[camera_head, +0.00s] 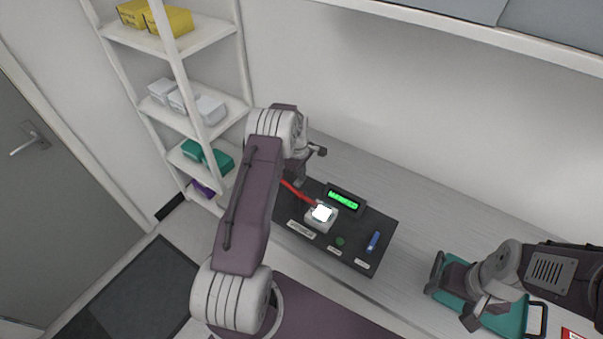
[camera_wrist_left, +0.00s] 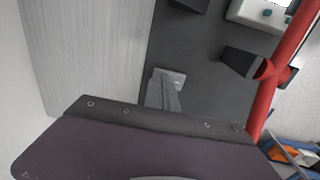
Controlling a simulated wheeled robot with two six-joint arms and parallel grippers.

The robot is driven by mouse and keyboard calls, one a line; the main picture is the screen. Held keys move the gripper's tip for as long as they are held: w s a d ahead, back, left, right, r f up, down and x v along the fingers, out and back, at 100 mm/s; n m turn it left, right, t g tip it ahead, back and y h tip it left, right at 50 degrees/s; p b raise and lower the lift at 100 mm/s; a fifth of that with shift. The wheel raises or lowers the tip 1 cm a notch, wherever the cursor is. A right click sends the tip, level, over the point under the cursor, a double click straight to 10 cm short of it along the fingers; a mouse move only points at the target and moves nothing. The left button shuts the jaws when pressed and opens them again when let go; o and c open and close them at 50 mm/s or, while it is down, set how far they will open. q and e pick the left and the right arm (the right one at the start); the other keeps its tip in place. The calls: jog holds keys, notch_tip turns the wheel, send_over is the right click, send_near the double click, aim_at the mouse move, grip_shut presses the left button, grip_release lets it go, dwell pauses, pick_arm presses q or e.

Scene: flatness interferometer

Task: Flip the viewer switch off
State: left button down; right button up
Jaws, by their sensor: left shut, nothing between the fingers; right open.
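A dark panel (camera_head: 375,262) lies on the counter. It carries a white viewer box (camera_head: 320,214) with a brightly lit top, whose corner also shows in the left wrist view (camera_wrist_left: 262,12). My left gripper (camera_head: 298,181) is shut and empty, low over the panel's back-left part beside the red tube. In the left wrist view its grey fingers (camera_wrist_left: 163,92) point at a small pale plate (camera_wrist_left: 175,77); contact cannot be told. I cannot clearly identify the viewer switch; my left arm hides part of the panel. My right gripper (camera_head: 458,292) is open over the teal tray.
A green-lit display (camera_head: 344,201), green knob (camera_head: 340,241) and blue piece (camera_head: 373,241) are on the panel. A red tube (camera_wrist_left: 284,70) runs beside a dark block (camera_wrist_left: 243,62). The teal tray (camera_head: 516,322) stands right; shelves (camera_head: 205,35) stand left. Counter between panel and tray is clear.

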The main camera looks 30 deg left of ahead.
pick_arm(q)
jog(key=shift+f+b, duration=0.25)
jog(key=shift+b, duration=0.15)
jog(key=shift+s, duration=0.1)
jog(key=shift+s+r+p, duration=0.15)
jog(key=shift+s+p, duration=0.35)
jog(key=shift+s, duration=0.15)
